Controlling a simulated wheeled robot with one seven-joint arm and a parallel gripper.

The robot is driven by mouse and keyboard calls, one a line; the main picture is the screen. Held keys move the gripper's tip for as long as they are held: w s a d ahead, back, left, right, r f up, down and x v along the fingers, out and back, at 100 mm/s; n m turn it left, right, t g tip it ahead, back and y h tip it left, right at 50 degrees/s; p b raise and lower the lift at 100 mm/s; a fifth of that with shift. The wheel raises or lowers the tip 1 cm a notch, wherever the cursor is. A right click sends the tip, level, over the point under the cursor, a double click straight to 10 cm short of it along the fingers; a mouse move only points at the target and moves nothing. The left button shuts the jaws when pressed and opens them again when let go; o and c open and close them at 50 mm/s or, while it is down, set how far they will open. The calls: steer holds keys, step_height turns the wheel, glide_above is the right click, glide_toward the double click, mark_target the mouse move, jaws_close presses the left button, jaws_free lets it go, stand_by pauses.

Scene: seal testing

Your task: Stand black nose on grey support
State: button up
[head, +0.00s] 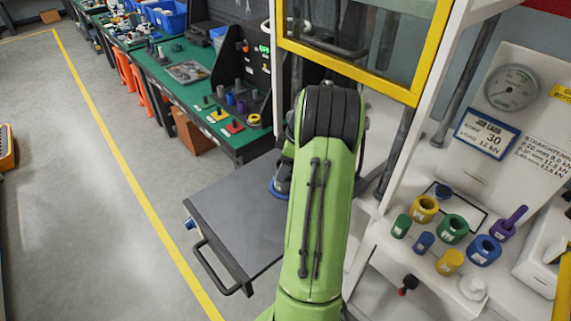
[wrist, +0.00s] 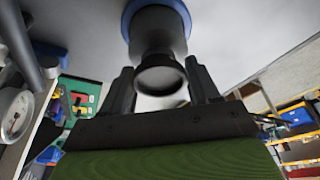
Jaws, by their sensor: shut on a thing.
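My gripper (wrist: 160,88) is shut on a black round piece, which I take for the black nose (wrist: 160,72); one finger lies along each side of it. The piece has a wide round end towards the palm and a dark stem. Its far end meets a blue round collar (wrist: 132,12) against a grey surface (wrist: 85,15). I cannot tell whether the collar belongs to the piece. In the head view my green arm hides the fingers and most of the piece; a blue rim (head: 277,191) shows beside the arm. I cannot make out the grey support for certain.
A grey cart top (head: 225,215) with a handle lies below left of my arm. A green bench (head: 160,80) with small parts stands behind. At right, a white shelf holds several coloured rings and cylinders (head: 453,228). A yellow-framed guard (head: 345,65) stands close beyond my arm.

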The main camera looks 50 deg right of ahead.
steer(key=shift+f, duration=0.2)
stand_by(0.5)
steer(key=o, duration=1)
steer(key=shift+c, duration=0.2)
steer(key=o, duration=0.6)
steer(key=shift+c, duration=0.2)
step_height(320, 180, up, 8)
steer(key=p, duration=0.6)
steer(key=shift+f, duration=0.15)
